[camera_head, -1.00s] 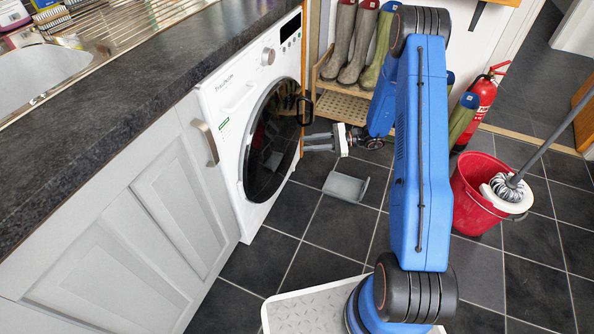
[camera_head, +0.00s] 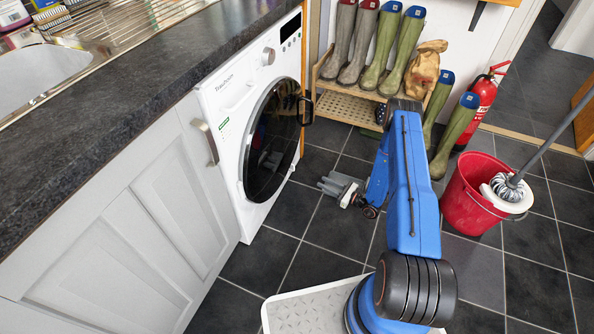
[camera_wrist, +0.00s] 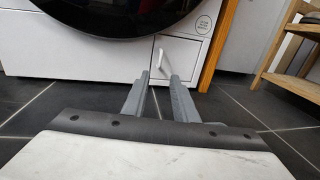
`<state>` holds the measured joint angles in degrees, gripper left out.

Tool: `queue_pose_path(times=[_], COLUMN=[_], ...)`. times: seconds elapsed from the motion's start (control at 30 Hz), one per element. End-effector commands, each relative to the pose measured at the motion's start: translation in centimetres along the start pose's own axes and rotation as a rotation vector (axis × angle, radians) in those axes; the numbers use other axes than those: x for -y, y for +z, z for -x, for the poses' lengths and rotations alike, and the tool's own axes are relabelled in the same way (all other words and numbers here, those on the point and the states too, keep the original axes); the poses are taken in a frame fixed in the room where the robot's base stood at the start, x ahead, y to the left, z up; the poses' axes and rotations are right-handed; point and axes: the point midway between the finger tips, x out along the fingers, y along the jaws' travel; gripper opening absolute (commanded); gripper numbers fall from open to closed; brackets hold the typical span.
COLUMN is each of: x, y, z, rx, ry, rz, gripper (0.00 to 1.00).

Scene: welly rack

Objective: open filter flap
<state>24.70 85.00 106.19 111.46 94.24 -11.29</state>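The washing machine (camera_head: 228,113) stands at the left in the head view. The filter flap (camera_wrist: 187,50) shows in the wrist view as a small white square panel, low on the machine's front at the right, under the dark round door. It looks flush with the front. A short slanted white bar (camera_wrist: 162,58) shows at its left side. My gripper (camera_wrist: 159,77) is open and empty, low in front of the flap and apart from it. In the head view my gripper (camera_head: 326,182) is near the floor, right of the machine. The flap is not discernible there.
A wooden rack (camera_head: 345,104) with several boots stands behind; its leg shows in the wrist view (camera_wrist: 278,45). A red bucket (camera_head: 469,208) with a mop stands at the right. A wooden post (camera_wrist: 217,45) borders the machine. Tiled floor before the machine is clear.

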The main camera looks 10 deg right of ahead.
Motion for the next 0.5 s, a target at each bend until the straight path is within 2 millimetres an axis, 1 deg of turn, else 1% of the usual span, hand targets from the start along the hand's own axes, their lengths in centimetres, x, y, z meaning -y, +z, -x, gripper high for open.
queue_pose_path(times=[0.03,0.13,0.23,0.37,0.5], x=[0.0,0.0,0.0,0.0,0.0], y=[-0.4,-0.6,-0.6,-0.6,-0.6], z=[0.1,-0.2,-1.1,-3.2,-5.7], rx=[-0.001,-0.002,-0.002,-0.001,-0.001], ry=[-0.007,-0.013,-0.011,-0.009,-0.009], rz=[-0.003,-0.005,-0.005,-0.003,-0.004], gripper=[0.26,0.26,0.26,0.26,0.26])
